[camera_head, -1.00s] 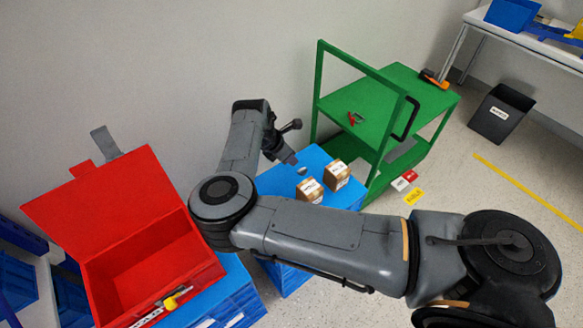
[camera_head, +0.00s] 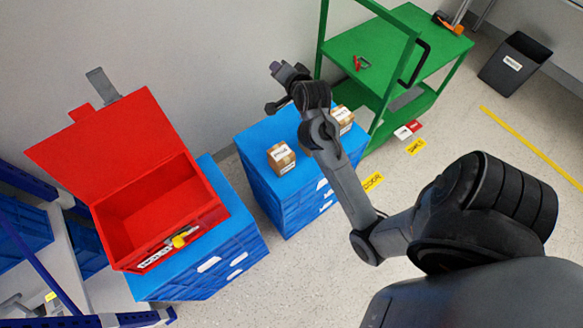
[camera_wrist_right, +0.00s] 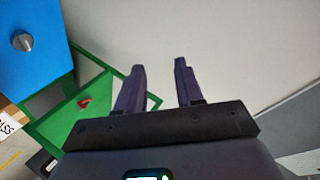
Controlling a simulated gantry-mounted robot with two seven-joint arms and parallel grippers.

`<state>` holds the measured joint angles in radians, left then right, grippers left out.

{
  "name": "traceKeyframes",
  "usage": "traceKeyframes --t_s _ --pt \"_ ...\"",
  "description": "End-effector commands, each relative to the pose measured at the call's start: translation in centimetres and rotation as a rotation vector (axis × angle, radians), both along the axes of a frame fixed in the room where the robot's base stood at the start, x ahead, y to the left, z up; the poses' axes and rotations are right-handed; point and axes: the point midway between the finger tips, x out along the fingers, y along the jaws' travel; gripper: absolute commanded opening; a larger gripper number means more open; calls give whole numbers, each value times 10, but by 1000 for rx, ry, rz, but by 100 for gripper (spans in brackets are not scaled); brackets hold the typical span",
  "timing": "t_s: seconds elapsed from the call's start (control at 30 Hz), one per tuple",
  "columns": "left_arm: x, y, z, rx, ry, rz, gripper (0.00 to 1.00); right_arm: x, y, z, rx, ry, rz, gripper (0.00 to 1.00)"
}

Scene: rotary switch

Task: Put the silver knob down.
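The silver knob (camera_wrist_right: 23,41) stands on the blue crate top (camera_wrist_right: 35,75) in the right wrist view, at the upper left, apart from my fingers. In the head view I cannot make it out; my right arm covers part of the crate top. My right gripper (camera_wrist_right: 159,66) is open, with nothing between its two fingers. In the head view my right gripper (camera_head: 279,70) is beyond the crate's back edge, near the wall. My left gripper is not in view.
Two cardboard boxes, a near one (camera_head: 281,158) and a far one (camera_head: 342,117), sit on the blue crate (camera_head: 254,150). A green cart (camera_head: 385,45) stands behind right. An open red toolbox (camera_head: 157,228) rests on another crate (camera_head: 205,268) at left.

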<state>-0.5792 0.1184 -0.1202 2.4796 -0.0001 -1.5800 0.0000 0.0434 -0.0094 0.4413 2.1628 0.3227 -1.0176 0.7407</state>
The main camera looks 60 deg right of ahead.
Motion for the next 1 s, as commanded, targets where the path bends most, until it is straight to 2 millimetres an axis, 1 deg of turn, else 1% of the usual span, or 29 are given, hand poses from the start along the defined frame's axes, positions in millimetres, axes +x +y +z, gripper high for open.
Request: traceKeyframes --t_s 0.03,0.07,0.1,0.17,0.2,0.27,0.3,0.4,0.47,0.5,0.63,0.73,1.0 --pt "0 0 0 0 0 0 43 -8 43 -27 -87 164 164 36" --pt "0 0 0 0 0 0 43 -14 68 -42 -134 257 266 36" --pt "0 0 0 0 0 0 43 -25 100 -61 -194 367 395 36" --pt "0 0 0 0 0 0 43 -47 143 -88 -274 515 580 36" --pt "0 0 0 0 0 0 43 -64 168 -103 -319 600 695 36" --pt "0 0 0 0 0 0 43 -91 202 -123 -378 710 857 36" --pt "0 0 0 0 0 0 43 -108 220 -133 -411 769 954 36" --pt "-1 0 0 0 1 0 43 -149 256 -151 -476 883 1162 36" --pt "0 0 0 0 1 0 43 -168 271 -157 -502 928 1257 36" --pt "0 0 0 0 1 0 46 -179 279 -160 -516 950 1307 36" --pt "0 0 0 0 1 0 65 -200 293 -165 -545 992 1408 36" --pt "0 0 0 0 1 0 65 -205 297 -166 -551 1001 1433 36" --pt "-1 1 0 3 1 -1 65 -205 296 -166 -550 1001 1431 36"
